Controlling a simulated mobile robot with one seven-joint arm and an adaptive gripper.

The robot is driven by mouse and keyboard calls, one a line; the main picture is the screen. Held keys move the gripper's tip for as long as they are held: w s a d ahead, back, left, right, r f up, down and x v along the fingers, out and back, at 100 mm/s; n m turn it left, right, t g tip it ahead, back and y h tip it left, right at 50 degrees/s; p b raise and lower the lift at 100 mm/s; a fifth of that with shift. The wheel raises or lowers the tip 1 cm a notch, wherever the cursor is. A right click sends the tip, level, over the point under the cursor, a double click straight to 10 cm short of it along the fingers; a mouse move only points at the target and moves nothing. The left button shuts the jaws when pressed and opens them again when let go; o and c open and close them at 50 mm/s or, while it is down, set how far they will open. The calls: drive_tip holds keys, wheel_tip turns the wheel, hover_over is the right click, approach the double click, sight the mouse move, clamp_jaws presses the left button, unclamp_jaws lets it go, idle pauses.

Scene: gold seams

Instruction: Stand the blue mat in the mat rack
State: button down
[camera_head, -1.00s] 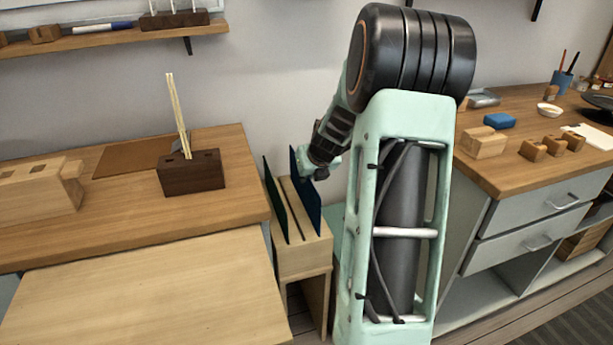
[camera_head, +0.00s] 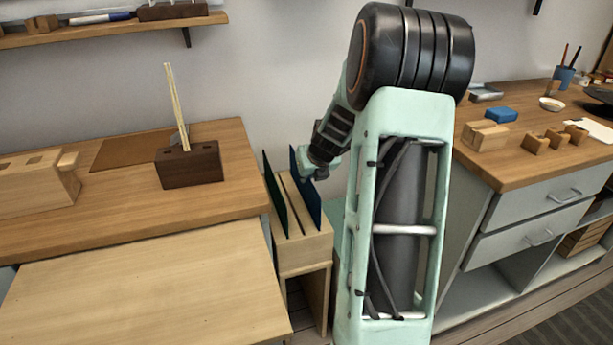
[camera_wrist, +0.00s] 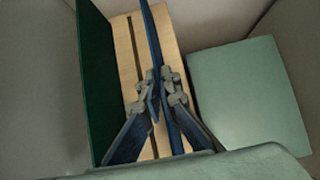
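The blue mat (camera_head: 305,188) stands upright, a little tilted, at the right side of the wooden mat rack (camera_head: 304,256). Its lower edge meets the rack top; I cannot tell how deep it sits in a slot. In the wrist view the blue mat (camera_wrist: 150,35) runs between the two fingers of my gripper (camera_wrist: 162,88), which look closed on its upper edge from both sides. In the head view my gripper (camera_head: 316,170) is partly hidden behind my arm. A dark empty slot shows in the rack (camera_wrist: 126,60), left of the blue mat.
A green mat (camera_head: 275,194) stands at the rack's left side, also in the wrist view (camera_wrist: 94,70). A wooden workbench (camera_head: 115,220) with a dark block (camera_head: 190,166) is left of the rack. A drawer cabinet (camera_head: 540,215) stands to the right.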

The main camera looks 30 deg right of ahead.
drive_tip(key=c, duration=2.1)
unclamp_jaws()
drive_tip(key=shift+p+v, duration=0.35)
drive_tip(key=shift+v, duration=0.6)
drive_tip(key=shift+p+v, duration=1.1)
drive_tip(key=shift+v, duration=2.45)
drive_tip(key=shift+r, duration=0.1)
wheel_tip(320, 180, up, 6)
drive_tip(key=p, duration=0.6)
